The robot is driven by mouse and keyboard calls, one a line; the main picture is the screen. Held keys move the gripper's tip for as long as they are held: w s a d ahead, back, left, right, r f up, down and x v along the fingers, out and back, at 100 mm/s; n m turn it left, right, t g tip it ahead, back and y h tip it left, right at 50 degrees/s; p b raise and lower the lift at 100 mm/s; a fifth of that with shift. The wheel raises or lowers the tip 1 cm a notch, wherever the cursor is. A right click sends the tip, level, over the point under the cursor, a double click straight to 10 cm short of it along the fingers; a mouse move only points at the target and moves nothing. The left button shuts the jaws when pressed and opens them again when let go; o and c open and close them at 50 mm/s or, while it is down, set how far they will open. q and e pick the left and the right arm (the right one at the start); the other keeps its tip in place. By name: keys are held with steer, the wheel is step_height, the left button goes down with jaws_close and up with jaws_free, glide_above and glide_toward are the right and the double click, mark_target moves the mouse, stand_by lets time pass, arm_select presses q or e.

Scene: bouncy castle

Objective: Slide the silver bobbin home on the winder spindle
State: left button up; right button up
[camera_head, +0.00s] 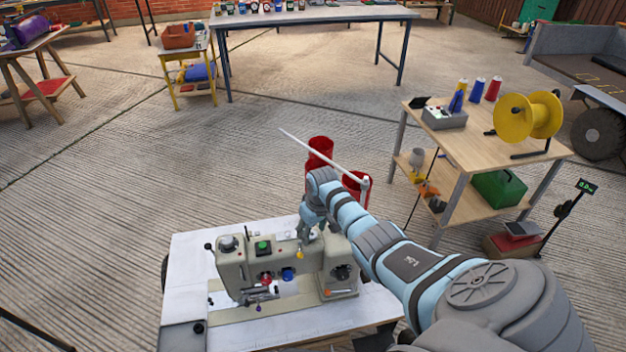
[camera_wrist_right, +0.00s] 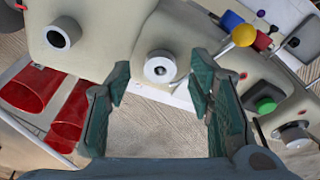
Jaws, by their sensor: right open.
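The beige sewing machine (camera_head: 312,268) stands on a white-topped table. My right gripper (camera_head: 306,232) reaches down over its top from the right. In the right wrist view, my right gripper (camera_wrist_right: 160,82) is open, with a dark green finger on each side. A round silver piece with a dark centre, which looks like the bobbin (camera_wrist_right: 162,67), lies just beyond the gap between the fingertips, apart from both. The spindle is not clearly visible, so I cannot tell how far down the bobbin sits. The gripper hides this spot in the head view. My left gripper is out of view.
A yellow ball-topped part (camera_wrist_right: 244,35) and a green button (camera_wrist_right: 265,104) are on the machine near the right finger. Red cylinders (camera_head: 320,150) stand behind the table. A wooden table (camera_head: 480,140) with a yellow reel is at the right. White tabletop (camera_head: 195,275) is bare at the left.

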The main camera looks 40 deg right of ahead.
steer(key=shift+r, duration=0.1)
step_height(320, 180, up, 12)
steer(key=s, duration=0.2)
steer(key=shift+a, duration=0.15)
steer(key=shift+f, duration=0.2)
